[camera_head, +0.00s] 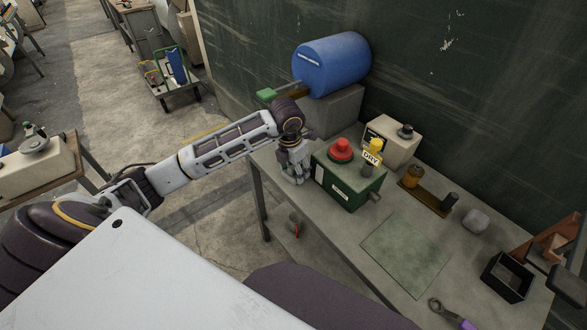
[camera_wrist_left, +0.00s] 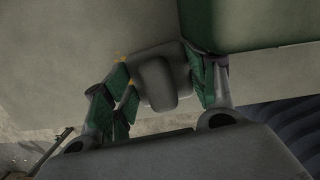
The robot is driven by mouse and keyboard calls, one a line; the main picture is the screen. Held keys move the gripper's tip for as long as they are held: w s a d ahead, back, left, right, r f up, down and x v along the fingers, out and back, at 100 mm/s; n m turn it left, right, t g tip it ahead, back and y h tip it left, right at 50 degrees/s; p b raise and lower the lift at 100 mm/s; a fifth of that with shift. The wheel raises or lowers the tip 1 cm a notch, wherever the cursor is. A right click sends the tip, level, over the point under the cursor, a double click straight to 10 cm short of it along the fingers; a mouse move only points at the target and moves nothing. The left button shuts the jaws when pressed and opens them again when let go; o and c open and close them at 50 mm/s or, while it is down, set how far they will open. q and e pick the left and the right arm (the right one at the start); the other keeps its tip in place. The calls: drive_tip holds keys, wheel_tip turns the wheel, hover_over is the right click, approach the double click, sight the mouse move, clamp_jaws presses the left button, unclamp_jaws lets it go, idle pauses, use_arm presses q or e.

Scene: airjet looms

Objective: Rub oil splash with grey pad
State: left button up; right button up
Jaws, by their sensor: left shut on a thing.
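My left gripper (camera_head: 296,172) is low over the left end of the grey workbench (camera_head: 404,290), close beside the green box. In the left wrist view, the fingers of this gripper (camera_wrist_left: 158,92) are shut on a grey pad (camera_wrist_left: 155,82) with a rounded raised middle. The pad is at the bench top; I cannot tell whether it touches it. Small yellowish marks show by the left finger, perhaps part of the oil splash; the rest is hidden or not clear. My right gripper is not in view.
The green box (camera_head: 345,192) with a red knob stands right against the gripper's side. A blue drum (camera_head: 332,64) is behind. A green mat (camera_head: 405,255), a grey lump (camera_head: 475,221), a black tray (camera_head: 507,277) and a wrench (camera_head: 448,314) lie to the right.

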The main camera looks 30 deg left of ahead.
use_arm(q)
drive_tip(key=shift+s+d+f, duration=0.1)
drive_tip(key=shift+s+d, duration=0.15)
drive_tip(key=shift+d, duration=0.55)
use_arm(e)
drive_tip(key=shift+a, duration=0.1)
use_arm(q)
drive_tip(key=shift+w+a, duration=0.15)
drive_tip(key=shift+a, duration=0.1)
drive_tip(key=shift+w+a+r+b, duration=0.15)
drive_tip(key=shift+w+a+b, duration=0.15)
drive_tip(key=shift+a, duration=0.3)
drive_tip(key=shift+w+a+r+b, duration=0.2)
drive_tip(key=shift+w+a, duration=0.1)
drive_tip(key=shift+a, duration=0.25)
drive_tip(key=shift+w+a+f, duration=0.15)
drive_tip(key=shift+w+a, duration=0.1)
drive_tip(key=shift+a, duration=0.3)
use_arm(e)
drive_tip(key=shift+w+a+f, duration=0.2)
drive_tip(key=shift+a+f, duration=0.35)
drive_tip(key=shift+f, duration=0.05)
use_arm(q)
drive_tip(key=shift+s, duration=0.1)
